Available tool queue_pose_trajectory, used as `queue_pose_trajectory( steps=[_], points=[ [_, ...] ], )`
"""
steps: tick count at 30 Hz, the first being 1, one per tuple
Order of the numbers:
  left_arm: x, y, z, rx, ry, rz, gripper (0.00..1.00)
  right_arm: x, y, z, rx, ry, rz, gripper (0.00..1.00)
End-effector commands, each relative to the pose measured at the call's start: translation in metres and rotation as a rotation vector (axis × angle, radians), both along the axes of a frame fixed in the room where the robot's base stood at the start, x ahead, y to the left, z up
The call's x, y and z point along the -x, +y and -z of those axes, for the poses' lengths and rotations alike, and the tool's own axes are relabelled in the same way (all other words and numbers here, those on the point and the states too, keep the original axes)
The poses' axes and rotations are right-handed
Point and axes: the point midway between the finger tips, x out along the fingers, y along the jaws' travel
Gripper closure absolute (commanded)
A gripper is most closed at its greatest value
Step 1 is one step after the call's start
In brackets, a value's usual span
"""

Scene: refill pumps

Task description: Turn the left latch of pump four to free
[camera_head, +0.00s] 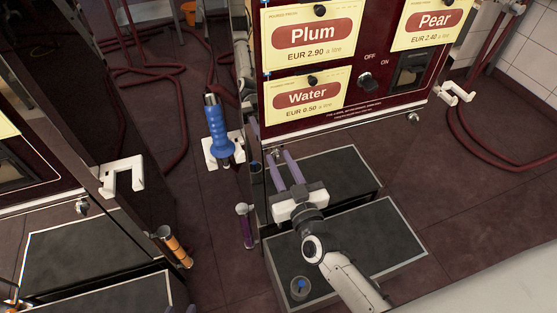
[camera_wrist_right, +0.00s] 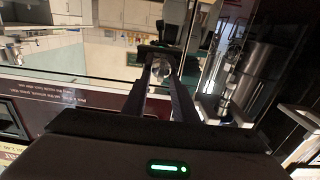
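A small metal latch (camera_head: 273,153) sits at the lower left corner of the dark red pump front with the Plum and Water labels. No pump number is readable. My right gripper (camera_head: 279,154) reaches up to this corner, its two purple fingers apart on either side of the latch. In the right wrist view a round shiny knob (camera_wrist_right: 161,72) shows between the fingertips; contact cannot be told. A similar latch (camera_head: 412,118) is at the right end of the same front. My left gripper cannot be made out in the head view.
A blue nozzle (camera_head: 217,128) hangs left of the pump, close to my right gripper. White hooks (camera_head: 121,180) stick out beside the pumps. Dark platforms (camera_head: 380,240) lie below. Red hoses (camera_head: 175,75) run over the tiled floor. Another pump stands at left.

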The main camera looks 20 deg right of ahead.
Motion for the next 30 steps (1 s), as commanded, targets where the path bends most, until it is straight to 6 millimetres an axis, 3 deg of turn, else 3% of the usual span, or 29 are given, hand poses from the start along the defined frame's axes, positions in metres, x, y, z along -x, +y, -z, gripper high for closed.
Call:
queue_pose_trajectory(
  steps=[5,10,20,30],
  points=[
    [0.0051,0.0002,0.0029,-0.001,0.01,0.001,0.69,0.0,0.0,-0.0001,0.0,0.0,0.0,0.74],
    [0.0069,0.0006,0.0042,-0.001,0.013,-0.001,0.69,0.0001,0.0001,0.0,0.0,0.001,0.0,1.0],
    [0.0059,0.0028,0.0038,-0.002,0.011,-0.005,0.69,0.0002,-0.0001,0.0001,-0.018,0.002,0.0,1.0],
    [0.0056,0.0032,0.0033,-0.003,0.01,-0.006,0.69,0.0,-0.0024,0.0006,-0.201,0.008,-0.001,1.0]
  ],
)
